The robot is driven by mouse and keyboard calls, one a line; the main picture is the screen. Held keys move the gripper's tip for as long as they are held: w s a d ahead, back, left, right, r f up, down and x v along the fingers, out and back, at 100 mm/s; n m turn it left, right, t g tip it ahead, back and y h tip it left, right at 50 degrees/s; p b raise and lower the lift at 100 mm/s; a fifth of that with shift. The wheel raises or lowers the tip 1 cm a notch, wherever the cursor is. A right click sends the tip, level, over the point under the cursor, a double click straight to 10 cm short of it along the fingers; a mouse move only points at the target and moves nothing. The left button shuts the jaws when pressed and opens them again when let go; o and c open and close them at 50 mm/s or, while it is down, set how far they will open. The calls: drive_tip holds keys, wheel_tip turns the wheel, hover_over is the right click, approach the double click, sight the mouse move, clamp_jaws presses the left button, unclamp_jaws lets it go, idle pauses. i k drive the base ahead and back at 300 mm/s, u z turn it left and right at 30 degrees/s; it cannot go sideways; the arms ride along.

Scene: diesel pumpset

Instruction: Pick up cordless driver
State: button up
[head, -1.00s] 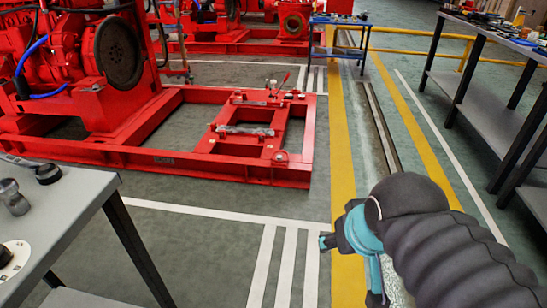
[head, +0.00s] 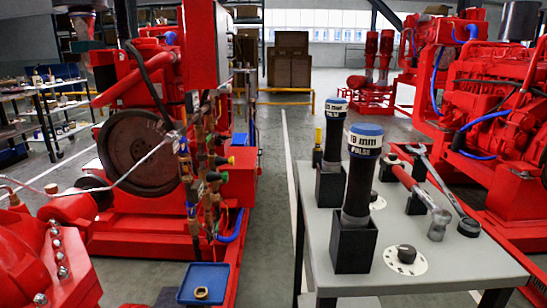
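No tool in the head view is plainly recognisable as the cordless driver. Two black upright tools with blue tops stand in black holders on a grey table at the right. The nearer tool (head: 359,177) has a white band marked "mm" and "PULSE". The farther tool (head: 334,132) looks alike and stands behind it, to the left. I cannot tell whether either is the cordless driver. My gripper is not in view.
The grey table (head: 452,262) also holds a red-handled hammer (head: 421,190), a wrench (head: 447,187) and a black knob (head: 406,254). Red pumpset machinery (head: 140,150) fills the left. A blue tray (head: 204,283) sits low in front. Open floor (head: 270,215) runs between.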

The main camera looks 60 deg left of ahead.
sight(336, 108)
drive_tip(key=u, duration=5.1)
drive_tip(key=k, duration=0.85)
drive_tip(key=z, duration=1.45)
